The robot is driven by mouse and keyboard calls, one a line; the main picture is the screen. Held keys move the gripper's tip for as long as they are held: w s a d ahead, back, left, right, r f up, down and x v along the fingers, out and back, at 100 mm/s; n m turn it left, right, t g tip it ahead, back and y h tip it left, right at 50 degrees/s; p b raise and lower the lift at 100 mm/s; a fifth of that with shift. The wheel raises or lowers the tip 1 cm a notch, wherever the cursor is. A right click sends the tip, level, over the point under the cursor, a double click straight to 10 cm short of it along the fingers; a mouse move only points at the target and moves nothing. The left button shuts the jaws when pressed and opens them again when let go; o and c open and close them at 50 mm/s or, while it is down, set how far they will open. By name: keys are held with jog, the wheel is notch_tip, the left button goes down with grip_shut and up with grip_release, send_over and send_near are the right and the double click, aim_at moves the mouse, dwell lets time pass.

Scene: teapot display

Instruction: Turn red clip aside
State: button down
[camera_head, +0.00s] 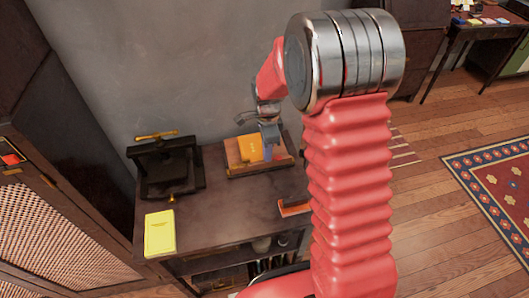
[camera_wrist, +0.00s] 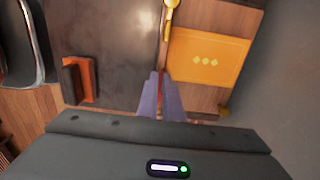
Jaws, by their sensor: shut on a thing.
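My gripper (camera_wrist: 161,80) is shut on a thin red piece, the red clip (camera_wrist: 160,86), of which only a narrow strip shows between the fingers. The fingers are at the edge of a wooden board (camera_wrist: 200,98), beside an orange-yellow packet (camera_wrist: 207,58) with three pale diamonds. In the head view my gripper (camera_head: 270,148) is over the same board (camera_head: 262,168), just right of the packet (camera_head: 250,148). The clip cannot be made out there.
A black press (camera_head: 167,168) with a brass handle stands at the table's back left. A yellow pad (camera_head: 160,233) lies at the front left. An orange and dark block (camera_wrist: 80,80) lies on the dark tabletop (camera_wrist: 115,40); bare tabletop separates it from the board.

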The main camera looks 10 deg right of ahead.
jog(key=shift+a, duration=0.1)
jog(key=c, duration=1.9)
grip_release()
notch_tip(320, 180, up, 14)
jog(key=shift+f, duration=0.1)
